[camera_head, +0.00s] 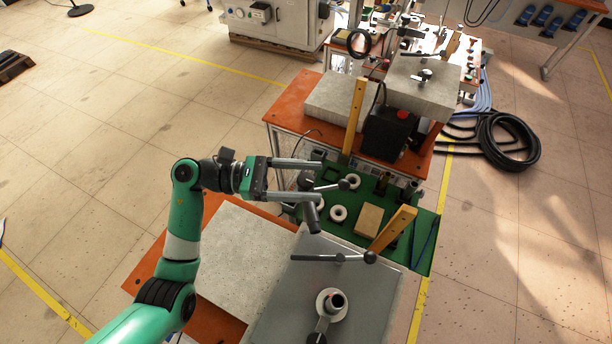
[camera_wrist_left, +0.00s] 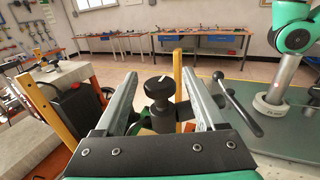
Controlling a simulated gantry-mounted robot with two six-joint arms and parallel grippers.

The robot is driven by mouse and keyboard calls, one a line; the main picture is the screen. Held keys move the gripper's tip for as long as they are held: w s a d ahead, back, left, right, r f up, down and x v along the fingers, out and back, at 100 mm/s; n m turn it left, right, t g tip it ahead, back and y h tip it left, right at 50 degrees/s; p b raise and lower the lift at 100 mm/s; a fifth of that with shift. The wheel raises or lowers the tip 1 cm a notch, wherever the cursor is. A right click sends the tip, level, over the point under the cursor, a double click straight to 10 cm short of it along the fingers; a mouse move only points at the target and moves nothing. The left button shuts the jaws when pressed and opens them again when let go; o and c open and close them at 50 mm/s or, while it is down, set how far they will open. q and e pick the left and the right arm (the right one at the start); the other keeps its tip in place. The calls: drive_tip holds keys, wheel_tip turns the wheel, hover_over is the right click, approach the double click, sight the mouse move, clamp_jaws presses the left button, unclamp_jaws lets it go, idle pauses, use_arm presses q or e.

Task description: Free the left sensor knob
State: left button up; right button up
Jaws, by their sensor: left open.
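The sensor knob is a black ribbed knob (camera_wrist_left: 158,88) with a white pointer mark, on a dark stem. In the left wrist view it stands upright between the two fingers of my left gripper (camera_wrist_left: 160,85). Gaps show on both sides of it. In the head view my left gripper (camera_head: 320,181) reaches in from the left with its fingers spread, and the dark knob (camera_head: 306,181) shows between them. The fingers hide part of what lies below the knob. My right gripper is not in view.
A black lever (camera_wrist_left: 238,103) stands to the right of the fingers. Yellow posts (camera_head: 354,118) (camera_head: 393,228) rise by the green tray (camera_head: 425,225), which holds white rings (camera_head: 338,213) and a wooden block. A grey plate (camera_head: 275,312) lies in front. A black box (camera_head: 388,135) is behind.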

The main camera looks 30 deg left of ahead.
use_arm(q)
clamp_jaws()
idle(0.3)
drive_tip(key=shift+r+n+t+y+p, duration=0.1)
drive_tip(key=shift+n+t+y+p, duration=0.7)
drive_tip(key=shift+t, duration=0.3)
drive_tip(key=n+t+y+p, duration=0.2)
drive_tip(key=n+y+p, duration=0.1)
drive_tip(key=p, duration=0.3)
drive_tip(key=n+t+y+p, duration=0.3)
drive_tip(key=n+y+p, duration=0.1)
drive_tip(key=y+p, duration=0.2)
drive_tip(key=n+t+y+p, duration=0.3)
drive_tip(key=n+y+p, duration=0.1)
drive_tip(key=y+p, duration=0.1)
drive_tip(key=shift+d+r+p, duration=0.2)
drive_tip(key=shift+r+p, duration=0.05)
drive_tip(key=shift+p, duration=0.3)
drive_tip(key=y, duration=0.1)
drive_tip(key=n+y+p, duration=0.1)
drive_tip(key=shift+f+n+y, duration=0.2)
drive_tip(key=shift+n+y, duration=0.1)
drive_tip(key=shift+a+f+n+y, duration=0.15)
drive_tip(key=shift+n+y, duration=0.85)
drive_tip(key=shift+y, duration=0.6)
drive_tip(key=shift+g+y, duration=0.3)
